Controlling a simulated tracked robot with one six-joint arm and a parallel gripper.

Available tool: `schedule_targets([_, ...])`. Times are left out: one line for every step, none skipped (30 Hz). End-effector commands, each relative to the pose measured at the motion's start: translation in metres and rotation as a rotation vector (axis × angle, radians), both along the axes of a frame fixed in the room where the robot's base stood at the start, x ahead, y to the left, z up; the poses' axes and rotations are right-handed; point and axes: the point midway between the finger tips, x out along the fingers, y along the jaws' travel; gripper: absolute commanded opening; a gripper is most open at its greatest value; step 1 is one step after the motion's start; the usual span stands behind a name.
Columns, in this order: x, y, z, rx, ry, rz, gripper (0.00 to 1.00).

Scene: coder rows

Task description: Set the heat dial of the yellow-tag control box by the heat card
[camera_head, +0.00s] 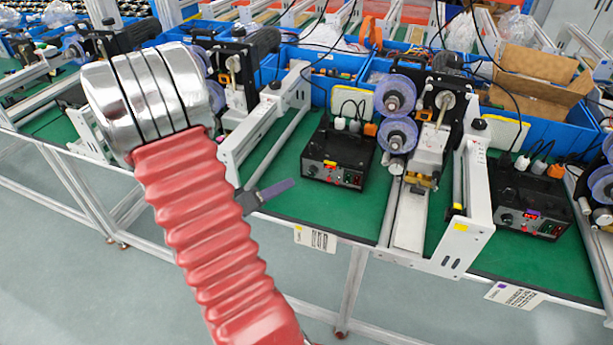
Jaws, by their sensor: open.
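The yellow-tag control box (340,148) is a black box on the green bench, right of my arm. Its yellow tag sits at the top of the front panel, with a small dial (312,169) at the left and small red and green lights at the right. The dial's setting is too small to read. A white card (316,239) with a small yellowish mark hangs on the bench edge below; its print is unreadable. What looks like my gripper (277,189) shows as a grey-purple finger left of the box, apart from it. The rest is hidden behind my red arm sleeve.
A similar control box (522,196) with a purple tag stands at the right, above another white card (515,295). A machine with purple rollers (397,135) and a white rail stands between the boxes.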

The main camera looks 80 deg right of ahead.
Motion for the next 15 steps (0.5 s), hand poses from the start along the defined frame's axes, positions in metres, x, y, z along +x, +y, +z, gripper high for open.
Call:
schedule_targets([-0.004,-0.005,-0.002,0.000,0.001,-0.003,0.41])
schedule_targets([-0.006,-0.008,-0.002,0.001,0.001,-0.003,0.41])
schedule_targets([-0.008,-0.012,-0.004,0.000,0.000,-0.004,0.41])
schedule_targets([-0.009,-0.016,-0.005,0.000,0.001,-0.004,0.41])
schedule_targets([-0.011,-0.019,-0.005,-0.001,0.001,-0.003,0.41])
schedule_targets([-0.013,-0.023,-0.007,0.000,0.000,-0.004,0.41])
schedule_targets([-0.014,-0.026,-0.007,0.000,0.000,-0.004,0.41])
schedule_targets([-0.016,-0.029,-0.008,0.000,0.000,-0.004,0.41])
schedule_targets([-0.019,-0.033,-0.010,0.000,-0.001,-0.005,0.41])
schedule_targets([-0.020,-0.036,-0.010,0.000,0.000,-0.004,0.41])
schedule_targets([-0.022,-0.040,-0.012,0.000,0.000,-0.004,0.41])
schedule_targets([-0.024,-0.044,-0.013,0.001,0.000,-0.005,0.41])
schedule_targets([-0.026,-0.047,-0.014,0.001,0.000,-0.005,0.41])
schedule_targets([-0.028,-0.051,-0.014,0.000,0.000,-0.005,0.41])
schedule_targets([-0.031,-0.055,-0.016,0.000,0.000,-0.007,0.41])
